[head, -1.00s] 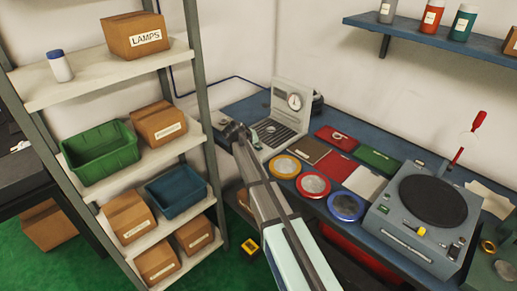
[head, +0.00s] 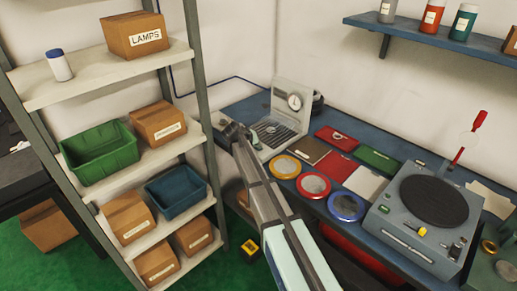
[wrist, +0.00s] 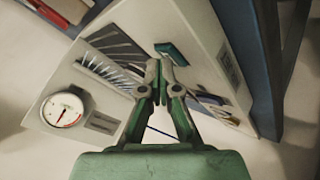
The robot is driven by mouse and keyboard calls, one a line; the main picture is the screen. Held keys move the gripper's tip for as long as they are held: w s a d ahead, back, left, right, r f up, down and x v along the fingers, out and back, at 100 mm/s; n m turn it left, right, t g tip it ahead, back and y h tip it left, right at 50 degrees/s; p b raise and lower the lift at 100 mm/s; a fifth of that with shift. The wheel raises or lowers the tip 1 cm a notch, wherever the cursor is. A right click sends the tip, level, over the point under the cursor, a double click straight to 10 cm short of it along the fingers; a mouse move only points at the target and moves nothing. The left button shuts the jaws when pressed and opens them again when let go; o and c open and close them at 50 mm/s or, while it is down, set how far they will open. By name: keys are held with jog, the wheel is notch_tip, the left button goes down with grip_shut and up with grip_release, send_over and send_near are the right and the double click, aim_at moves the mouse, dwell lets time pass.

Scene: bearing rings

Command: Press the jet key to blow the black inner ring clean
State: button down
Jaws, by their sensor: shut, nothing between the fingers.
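The pale cleaning station (head: 285,120) stands at the far left end of the blue bench, with a round gauge and a slotted bed. In the wrist view its gauge (wrist: 63,110) is at the left and its slots (wrist: 110,60) are at upper left. My gripper (wrist: 160,92) is shut and empty, over the station near the key. I cannot tell whether it touches the key. I cannot make out the black inner ring on the station.
Yellow (head: 285,167), red (head: 314,186) and blue (head: 346,207) rimmed dishes line the bench front. A red mat (head: 337,139) with a small ring lies behind. A grey turntable unit (head: 400,225) stands at right. A shelf rack (head: 205,90) stands close left of my gripper.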

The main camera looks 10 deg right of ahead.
jog(key=shift+r, duration=0.6)
jog(key=shift+r, duration=0.1)
jog(key=shift+r+p, duration=0.9)
jog(key=shift+r, duration=1.5)
